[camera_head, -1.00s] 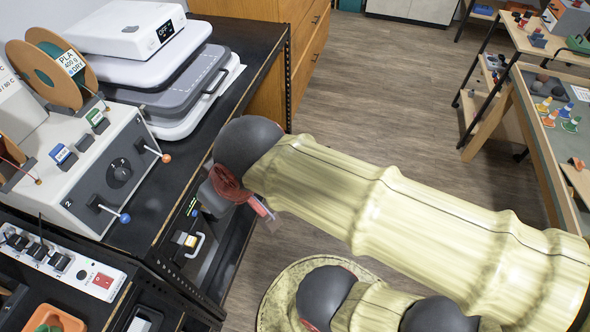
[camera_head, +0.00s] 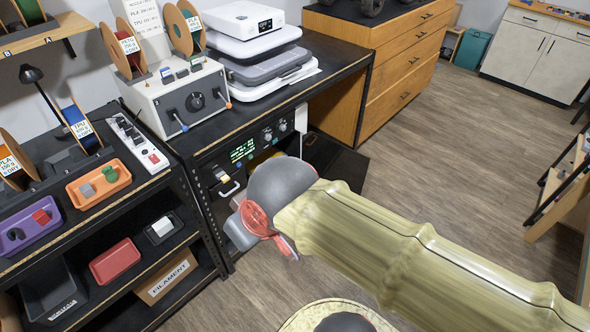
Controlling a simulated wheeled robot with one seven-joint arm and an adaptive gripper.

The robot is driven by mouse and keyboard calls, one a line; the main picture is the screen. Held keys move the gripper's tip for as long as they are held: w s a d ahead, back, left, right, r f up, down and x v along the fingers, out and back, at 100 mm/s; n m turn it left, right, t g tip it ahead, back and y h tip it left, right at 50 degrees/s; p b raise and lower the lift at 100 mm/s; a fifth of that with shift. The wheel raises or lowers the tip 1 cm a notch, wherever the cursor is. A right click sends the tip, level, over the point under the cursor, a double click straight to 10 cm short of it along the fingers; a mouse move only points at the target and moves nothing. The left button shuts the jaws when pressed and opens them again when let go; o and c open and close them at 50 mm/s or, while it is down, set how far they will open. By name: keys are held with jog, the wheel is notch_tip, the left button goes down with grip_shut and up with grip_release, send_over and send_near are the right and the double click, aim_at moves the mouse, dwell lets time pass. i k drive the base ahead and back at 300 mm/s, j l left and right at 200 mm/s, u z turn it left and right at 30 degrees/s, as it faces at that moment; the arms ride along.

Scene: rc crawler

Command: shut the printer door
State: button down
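The printer (camera_head: 243,150) is a black machine set under the workbench, with a green lit display and round knobs on its front. A dark panel (camera_head: 340,158), which looks like its door, stands out from the right end of the front, swung open. My arm and its dark grey wrist cover much of the printer's front and the opening. A red and grey part at the arm's end (camera_head: 284,243), apparently my gripper, shows below the wrist, in front of the printer. Its fingers cannot be made out, and I cannot tell whether it touches anything.
The workbench (camera_head: 340,65) above bears a white control box (camera_head: 184,98) and stacked lidded machines (camera_head: 258,50). Shelves with trays (camera_head: 115,258) stand at the left. A wooden drawer cabinet (camera_head: 400,70) stands behind. Open floor (camera_head: 440,140) lies to the right.

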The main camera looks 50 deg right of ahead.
aim_at(333, 161)
jog(key=l+u, duration=0.6)
jog(key=u, duration=0.15)
jog(key=l+u, duration=0.25)
jog(key=u, duration=0.15)
jog(key=k+l+u, duration=0.1)
jog(key=l+u, duration=0.15)
jog(key=u, duration=0.15)
jog(key=k+l, duration=0.2)
jog(key=l, duration=0.3)
jog(key=k+l, duration=0.25)
jog(key=l, duration=0.3)
jog(key=k+l, duration=0.2)
jog(key=l, duration=0.3)
jog(key=k+l, duration=0.25)
jog(key=l, duration=0.25)
jog(key=k+l, duration=0.2)
jog(key=l, duration=0.3)
jog(key=k+l, duration=0.2)
jog(key=l, duration=0.35)
jog(key=k+l, duration=0.25)
jog(key=l, duration=0.25)
jog(key=k+l, duration=0.2)
jog(key=l, duration=0.3)
